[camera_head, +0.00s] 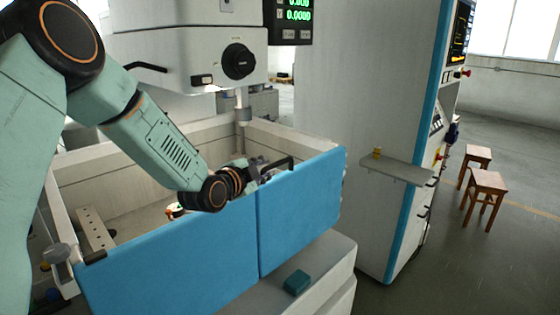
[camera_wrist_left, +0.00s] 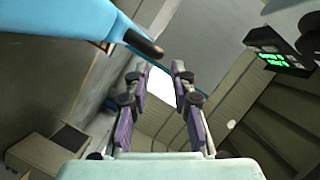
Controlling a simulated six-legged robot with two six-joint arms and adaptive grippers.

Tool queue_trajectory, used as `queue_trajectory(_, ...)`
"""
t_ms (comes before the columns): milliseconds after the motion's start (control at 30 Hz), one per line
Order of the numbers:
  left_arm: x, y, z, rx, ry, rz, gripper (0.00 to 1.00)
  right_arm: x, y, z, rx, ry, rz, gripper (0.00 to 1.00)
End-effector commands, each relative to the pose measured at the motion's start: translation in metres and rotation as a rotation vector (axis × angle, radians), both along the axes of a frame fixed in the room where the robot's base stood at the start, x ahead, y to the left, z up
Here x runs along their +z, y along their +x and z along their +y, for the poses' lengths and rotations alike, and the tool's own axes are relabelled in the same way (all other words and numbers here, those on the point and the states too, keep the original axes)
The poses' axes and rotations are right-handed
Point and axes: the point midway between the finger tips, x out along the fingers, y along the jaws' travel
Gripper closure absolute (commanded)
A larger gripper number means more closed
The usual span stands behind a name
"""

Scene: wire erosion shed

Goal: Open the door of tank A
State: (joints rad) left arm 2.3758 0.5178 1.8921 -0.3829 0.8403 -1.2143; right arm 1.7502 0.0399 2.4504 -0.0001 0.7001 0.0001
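The tank's front (camera_head: 170,262) is blue, in a left and a right panel with a narrow seam between them. Both stand upright and look closed. A black bar handle (camera_head: 280,164) sits at the top edge of the right panel (camera_head: 305,205). My left gripper (camera_head: 262,164) is at this top edge, close to the handle. In the left wrist view its two fingers (camera_wrist_left: 163,68) are apart, with nothing seen between them. A black end piece on a blue part (camera_wrist_left: 143,43) shows left of the fingertips; I cannot tell whether they touch it. My right gripper is out of view.
The machine head with a black knob (camera_head: 239,62) hangs over the tank. A drilled plate (camera_head: 95,229) and a small orange-and-white item (camera_head: 175,210) are inside. A teal block (camera_head: 297,282) lies on the ledge. A shelf (camera_head: 398,171) juts out right. Stools (camera_head: 487,182) stand beyond.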

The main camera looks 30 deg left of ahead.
Motion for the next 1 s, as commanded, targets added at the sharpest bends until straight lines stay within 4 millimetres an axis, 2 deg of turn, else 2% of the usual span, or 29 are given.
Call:
queue_trajectory(233, -0.002, 0.005, 0.001, 0.001, 0.003, 0.002, 0.76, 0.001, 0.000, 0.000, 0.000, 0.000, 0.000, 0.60)
queue_trajectory(700, -0.015, 0.062, 0.000, 0.000, 0.002, 0.001, 0.76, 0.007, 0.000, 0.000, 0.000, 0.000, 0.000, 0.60)
queue_trajectory(1000, -0.017, 0.074, 0.000, -0.001, 0.000, 0.002, 0.76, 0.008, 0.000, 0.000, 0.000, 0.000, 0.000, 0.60)
